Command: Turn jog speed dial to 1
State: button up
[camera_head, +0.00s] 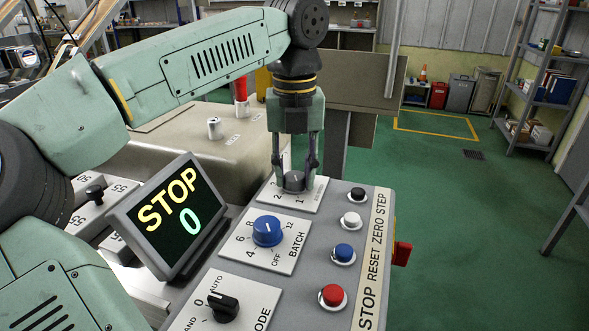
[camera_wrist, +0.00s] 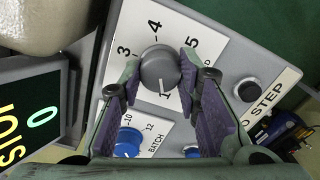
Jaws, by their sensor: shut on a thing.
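The jog speed dial is a grey round knob (camera_head: 294,181) on a white plate at the far end of the console. In the wrist view the dial (camera_wrist: 160,68) sits between the two fingers, with the numbers 3, 4 and 5 beyond it and a 1 on its near side. My gripper (camera_head: 295,178) points down over the dial, with one finger on each side, shut on it. In the wrist view my gripper (camera_wrist: 160,75) has its purple-lined pads at the dial's edges.
A blue batch dial (camera_head: 267,231) and a black mode switch (camera_head: 223,306) sit nearer on the console. Black, white, blue and red (camera_head: 332,295) buttons line the right side. A tilted screen (camera_head: 170,217) reads STOP 0 at the left. A red switch (camera_head: 402,253) juts from the right side.

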aim_at(294, 175)
dwell(0.5)
jog(key=o, duration=1.1)
jog(key=shift+o, duration=0.2)
jog(key=shift+r, duration=0.15)
notch_tip(294, 175, up, 7)
jog(key=shift+r, duration=0.15)
